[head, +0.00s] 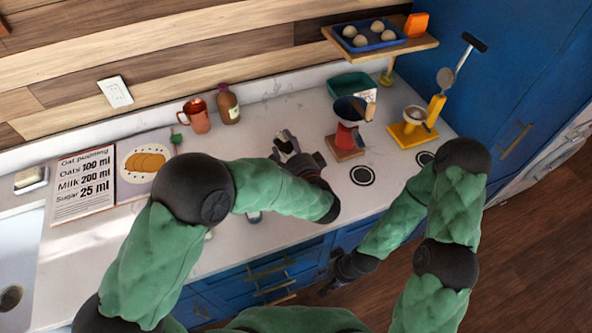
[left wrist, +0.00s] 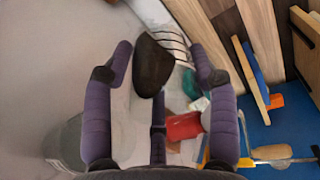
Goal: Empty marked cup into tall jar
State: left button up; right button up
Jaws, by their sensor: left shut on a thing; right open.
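My left gripper (head: 286,143) is shut on a clear cup with black marking lines, above the counter in the head view. In the left wrist view the cup (left wrist: 172,38) shows between the fingers of my left gripper (left wrist: 160,58), with a dark mass (left wrist: 153,66) seen there; I cannot tell whether the mass is inside it. A clear round vessel (left wrist: 65,143), possibly the tall jar, shows faintly at the lower left of that view. In the head view a small glassy piece (head: 254,217) shows below my left arm, mostly hidden. My right gripper (head: 335,272) is open and empty, low in front of the counter.
A red device with a dark bowl (head: 349,108) and a yellow stand (head: 410,133) stand to the right. A copper mug (head: 196,115), brown bottle (head: 227,104) and open recipe book (head: 84,187) are left. Black ring marks (head: 362,175) lie on clear counter (head: 305,105).

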aim_at(293, 148)
pick_arm(q)
jog(key=shift+s+d+r+m+t+y+b, duration=0.2)
jog(key=shift+t+b, duration=0.45)
jog(key=shift+b, duration=1.35)
jog(key=shift+s+d+r+m+t+y+b, duration=0.15)
jog(key=shift+t+y+b, duration=0.4)
jog(key=shift+b, duration=1.5)
jog(key=shift+s+r+m+t+y+b, duration=0.15)
jog(key=shift+t+b, duration=0.65)
jog(key=shift+b, duration=1.2)
jog(key=shift+r, duration=0.15)
jog(key=shift+s+d+r+t+y+b, duration=0.15)
jog(key=shift+r+t+b, duration=0.25)
jog(key=shift+b, duration=0.4)
jog(key=shift+s+r+t+y+b, duration=0.15)
jog(key=shift+r+t+b, duration=0.2)
jog(key=shift+b, duration=0.45)
